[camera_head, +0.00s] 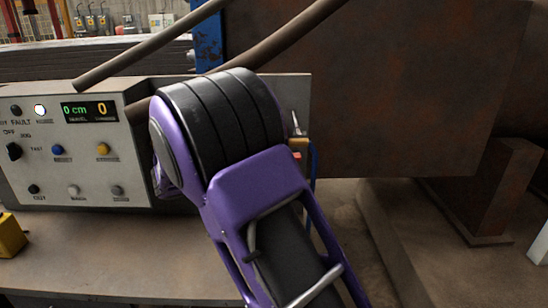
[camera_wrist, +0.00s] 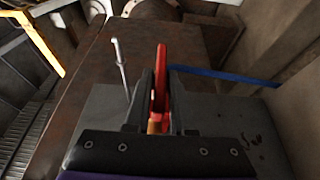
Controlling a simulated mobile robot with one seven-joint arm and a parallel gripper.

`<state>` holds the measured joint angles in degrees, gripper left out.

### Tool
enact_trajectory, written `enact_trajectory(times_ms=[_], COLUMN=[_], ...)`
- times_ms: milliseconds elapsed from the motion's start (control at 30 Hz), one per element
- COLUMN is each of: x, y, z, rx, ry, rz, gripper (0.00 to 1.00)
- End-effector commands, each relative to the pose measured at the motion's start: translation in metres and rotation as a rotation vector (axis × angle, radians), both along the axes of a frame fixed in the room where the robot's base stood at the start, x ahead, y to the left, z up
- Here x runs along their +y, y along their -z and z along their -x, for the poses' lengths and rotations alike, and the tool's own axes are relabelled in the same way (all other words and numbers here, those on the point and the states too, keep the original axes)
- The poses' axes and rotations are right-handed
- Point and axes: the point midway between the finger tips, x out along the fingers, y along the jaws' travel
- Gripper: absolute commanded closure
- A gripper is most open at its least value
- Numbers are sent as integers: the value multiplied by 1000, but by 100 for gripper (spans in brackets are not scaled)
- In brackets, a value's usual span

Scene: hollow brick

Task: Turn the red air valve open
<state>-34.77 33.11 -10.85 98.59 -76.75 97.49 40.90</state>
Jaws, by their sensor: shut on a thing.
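The red air valve handle (camera_wrist: 160,82) stands up between the two fingers of my gripper (camera_wrist: 153,100) in the wrist view. My gripper is shut on it, with a finger on either side. A small brass-coloured part (camera_wrist: 155,126) shows below the red handle. In the head view my purple and black arm covers the gripper and most of the valve. Only a brass-coloured piece (camera_head: 298,145) with a bit of red shows just right of the arm.
A control panel (camera_head: 75,150) with knobs, buttons and a green "0 cm" display stands left of my arm. A rusty metal block (camera_head: 400,90) fills the back right. A blue hose (camera_wrist: 225,75) runs right of the valve. A thin metal rod (camera_wrist: 119,62) stands left of it.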

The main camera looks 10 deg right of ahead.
Motion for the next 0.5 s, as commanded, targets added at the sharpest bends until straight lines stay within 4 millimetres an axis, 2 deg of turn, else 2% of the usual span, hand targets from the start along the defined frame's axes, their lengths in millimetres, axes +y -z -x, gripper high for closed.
enact_trajectory(times_ms=[167, 200, 300, 500], x=[-1, -1, -1, -1], y=[-1, -1, 0, 0], z=[0, 0, 0, 0], rx=[-1, -1, -1, -1], ry=[2, 2, 2, 1], rz=[1, 1, 0, 0], gripper=[100, 70, 55, 55])
